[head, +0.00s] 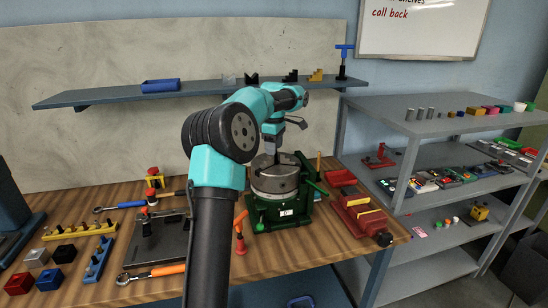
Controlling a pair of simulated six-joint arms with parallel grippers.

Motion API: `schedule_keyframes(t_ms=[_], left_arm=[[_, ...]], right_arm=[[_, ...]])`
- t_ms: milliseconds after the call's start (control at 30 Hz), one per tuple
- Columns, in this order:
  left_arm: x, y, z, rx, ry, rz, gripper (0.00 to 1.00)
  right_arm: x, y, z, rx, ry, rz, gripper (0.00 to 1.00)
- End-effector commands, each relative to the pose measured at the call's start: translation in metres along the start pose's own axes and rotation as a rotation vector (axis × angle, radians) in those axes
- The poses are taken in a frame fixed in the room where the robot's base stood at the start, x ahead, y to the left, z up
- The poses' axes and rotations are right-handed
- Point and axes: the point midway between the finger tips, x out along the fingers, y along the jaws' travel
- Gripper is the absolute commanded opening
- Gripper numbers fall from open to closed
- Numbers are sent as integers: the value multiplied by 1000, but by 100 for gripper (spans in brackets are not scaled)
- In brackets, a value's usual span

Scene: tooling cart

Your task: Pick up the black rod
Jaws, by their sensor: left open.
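My left arm comes up from the bottom middle and bends over the bench. My left gripper (284,134) is open above the round grey chuck (274,179) on its green base (282,214). I cannot make out a black rod for certain; the arm and gripper cover part of the chuck and the space behind it. No rod shows clearly between the fingers. My right gripper is not in view.
A red vise (360,214) stands right of the chuck. A clamp plate (158,240), ratchets and small blocks lie left on the wooden bench (95,207). A blue wall shelf (210,88) runs behind the arm. A grey rack (440,125) stands at right.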

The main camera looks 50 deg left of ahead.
Motion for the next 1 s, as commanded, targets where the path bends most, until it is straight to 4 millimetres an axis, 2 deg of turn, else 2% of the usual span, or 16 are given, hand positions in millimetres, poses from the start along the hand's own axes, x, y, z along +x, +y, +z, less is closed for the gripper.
schedule_keyframes(t_ms=[167, 700, 1000], left_arm=[[0, 0, 0, 0, 0, 0, 52], [0, 0, 0, 0, 0, 0, 0], [-1, 0, 0, 0, 0, 1, 0]], right_arm=[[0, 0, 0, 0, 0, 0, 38], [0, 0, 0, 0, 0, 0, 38], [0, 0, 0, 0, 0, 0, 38]])
